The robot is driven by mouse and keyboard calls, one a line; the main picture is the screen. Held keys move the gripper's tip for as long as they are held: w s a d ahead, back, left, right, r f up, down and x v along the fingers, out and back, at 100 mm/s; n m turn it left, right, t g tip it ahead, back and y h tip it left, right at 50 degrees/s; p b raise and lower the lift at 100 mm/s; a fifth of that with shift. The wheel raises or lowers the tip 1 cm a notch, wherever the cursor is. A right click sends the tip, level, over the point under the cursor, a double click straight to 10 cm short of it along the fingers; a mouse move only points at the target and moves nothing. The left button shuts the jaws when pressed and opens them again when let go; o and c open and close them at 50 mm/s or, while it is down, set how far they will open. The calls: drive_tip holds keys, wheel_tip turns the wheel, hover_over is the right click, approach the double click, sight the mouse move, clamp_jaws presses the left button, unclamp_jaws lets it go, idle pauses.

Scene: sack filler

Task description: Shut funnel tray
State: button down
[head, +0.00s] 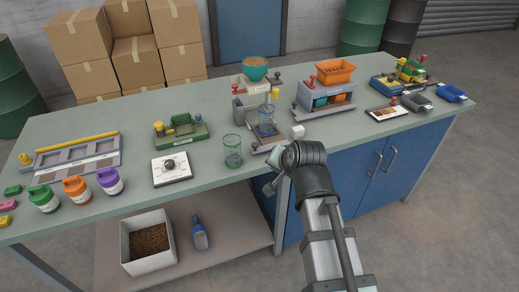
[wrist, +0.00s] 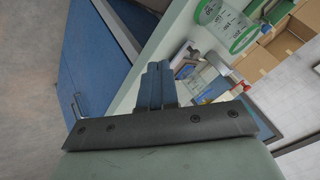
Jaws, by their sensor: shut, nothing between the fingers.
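The sack filler, a grey machine (head: 252,106) with a teal bowl (head: 255,68) on top, stands near the middle of the bench. A clear bluish cup (head: 267,122) is at its front. A flat pale tray-like part (head: 262,148) reaches toward the bench's front edge, partly hidden by my wrist; I take it as the funnel tray, but cannot tell how far out it is. My gripper (head: 270,186) is in front of the bench edge, apart from this part. In the wrist view my gripper's fingers (wrist: 156,68) are together and empty.
A green-rimmed clear cup (head: 233,150) stands left of the tray, and shows large in the wrist view (wrist: 228,24). A machine with an orange hopper (head: 335,71) stands right. Blue cabinet doors (head: 385,165) lie below the bench.

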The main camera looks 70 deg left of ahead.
drive_tip(key=a+r+m+y, duration=0.1)
drive_tip(key=a+m, duration=0.1)
drive_tip(key=m, duration=0.7)
approach(255, 150)
wheel_tip(255, 150, down, 3)
drive_tip(key=shift+w+a+f, duration=0.1)
drive_tip(key=shift+a, duration=0.3)
drive_tip(key=shift+w+a+f, duration=0.15)
drive_tip(key=shift+a, duration=1.15)
drive_tip(key=a, duration=1.2)
drive_tip(key=shift+a, duration=0.2)
drive_tip(key=shift+a+r+y, duration=0.1)
drive_tip(key=shift+y, duration=0.2)
